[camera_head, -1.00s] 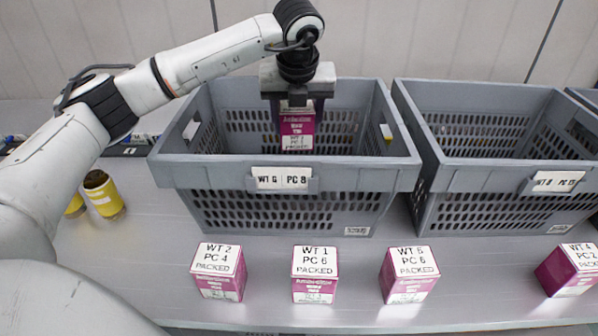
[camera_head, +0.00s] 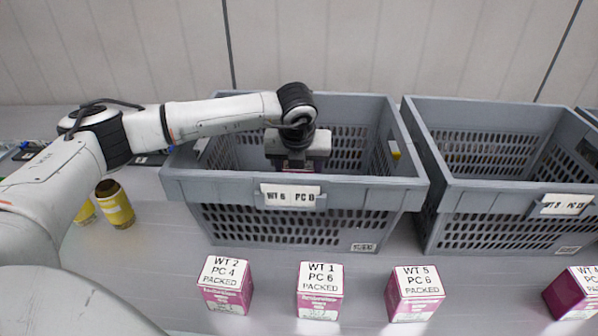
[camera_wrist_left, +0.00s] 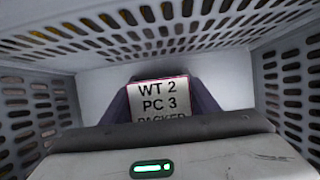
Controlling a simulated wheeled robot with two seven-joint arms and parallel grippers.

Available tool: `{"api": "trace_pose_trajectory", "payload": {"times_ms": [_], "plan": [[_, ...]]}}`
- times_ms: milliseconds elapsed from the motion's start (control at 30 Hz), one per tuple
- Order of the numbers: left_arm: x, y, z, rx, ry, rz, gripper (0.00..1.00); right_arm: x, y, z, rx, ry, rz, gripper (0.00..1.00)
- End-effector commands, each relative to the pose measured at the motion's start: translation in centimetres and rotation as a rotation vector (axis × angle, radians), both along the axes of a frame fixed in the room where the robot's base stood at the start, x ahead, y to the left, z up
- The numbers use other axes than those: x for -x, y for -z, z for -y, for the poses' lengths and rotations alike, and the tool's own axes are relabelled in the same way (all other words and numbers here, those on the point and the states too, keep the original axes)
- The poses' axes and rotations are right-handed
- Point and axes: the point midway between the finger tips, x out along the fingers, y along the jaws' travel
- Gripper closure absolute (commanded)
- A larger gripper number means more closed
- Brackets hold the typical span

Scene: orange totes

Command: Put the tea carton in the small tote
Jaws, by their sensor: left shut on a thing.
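My left gripper (camera_head: 297,166) is down inside the left grey tote (camera_head: 225,188), below its rim. It is shut on a magenta tea carton with a white top, which shows in the left wrist view (camera_wrist_left: 158,98) with the label "WT 2 PC 3 PACKED". In the head view the tote's front wall hides most of this carton. The wrist view shows perforated tote walls around the gripper and a plain light floor beyond the carton. I cannot tell whether the carton touches the floor. My right gripper is not in view.
A second grey tote (camera_head: 480,187) stands to the right and looks empty. Several magenta cartons, such as one marked WT 1 (camera_head: 320,290), stand along the table's front. Yellow jars (camera_head: 114,204) stand left of the left tote.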

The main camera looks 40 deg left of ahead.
Motion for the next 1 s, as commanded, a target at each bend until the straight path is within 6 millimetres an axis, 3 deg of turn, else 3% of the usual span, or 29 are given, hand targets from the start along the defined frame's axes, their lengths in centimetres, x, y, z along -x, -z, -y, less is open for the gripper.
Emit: {"api": "trace_pose_trajectory", "payload": {"times_ms": [200, 233, 333, 733, 1000], "plan": [[0.0, 0.3, 0.0, 0.0, 0.0, 0.001, 0.74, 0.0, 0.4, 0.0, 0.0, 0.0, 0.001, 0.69], [0.0, 0.2, 0.0, 0.0, 0.0, 0.0, 0.42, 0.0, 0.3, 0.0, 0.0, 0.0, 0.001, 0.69], [0.0, 0.2, 0.0, -0.001, 0.0, 0.0, 0.27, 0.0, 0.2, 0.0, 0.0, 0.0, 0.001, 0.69], [0.1, -0.5, 0.1, 0.001, 0.0, 0.0, 0.27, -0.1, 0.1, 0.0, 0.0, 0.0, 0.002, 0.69], [1.7, -5.3, 1.2, 0.001, 0.002, 0.005, 0.27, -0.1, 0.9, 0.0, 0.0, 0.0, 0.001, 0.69]]}}
